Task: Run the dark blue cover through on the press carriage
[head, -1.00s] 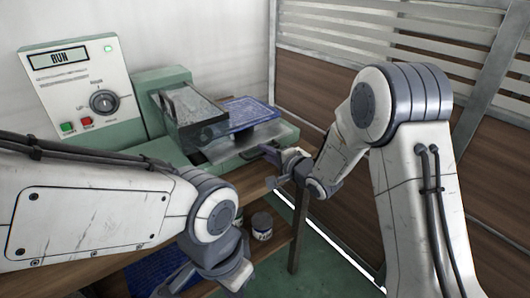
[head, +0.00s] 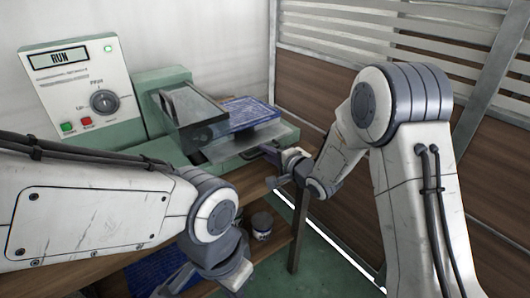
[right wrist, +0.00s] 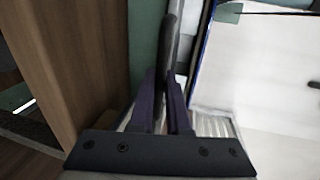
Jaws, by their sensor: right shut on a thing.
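My right gripper (head: 269,153) is at the carriage's near right edge. In the right wrist view its two purple fingers (right wrist: 165,108) are shut on a dark upright bar (right wrist: 171,45), which looks like the carriage handle.
The control panel (head: 75,90) reads RUN, with a dial, a green and a red button and a lit green lamp. A jar (head: 262,224) and another blue sheet (head: 155,272) sit on the lower shelf. A brown partition (head: 320,110) stands close on the right.

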